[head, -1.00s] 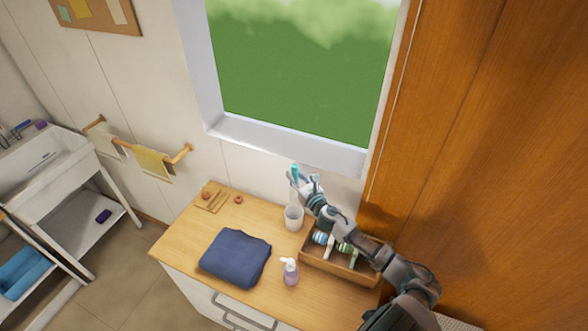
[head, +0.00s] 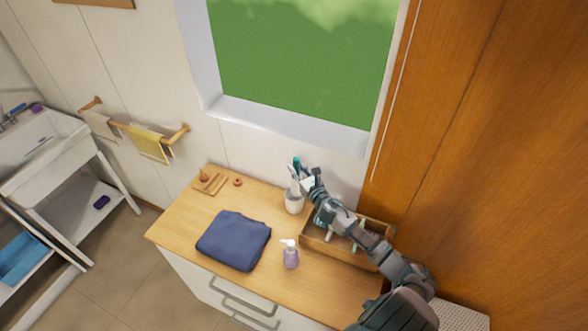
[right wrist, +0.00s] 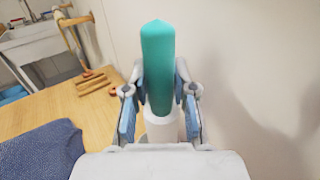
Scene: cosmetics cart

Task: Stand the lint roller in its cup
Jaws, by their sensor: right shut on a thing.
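The lint roller has a teal handle (head: 297,163) that points up. My right gripper (head: 303,181) is shut on it and holds it about upright above the counter. The white cup (head: 294,205) stands on the counter directly below the gripper. In the right wrist view the teal handle (right wrist: 158,62) stands between the two fingers, with a white round part below it. I cannot tell whether the roller's lower end is inside the cup or just over its mouth. My left gripper is not in view.
A wooden tray (head: 342,257) with several items lies under my right arm. A purple pump bottle (head: 291,257) and a folded navy cloth (head: 234,240) are on the wooden counter (head: 185,226). A small wooden rack (head: 211,184) lies at the back left. The wall and window are close behind.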

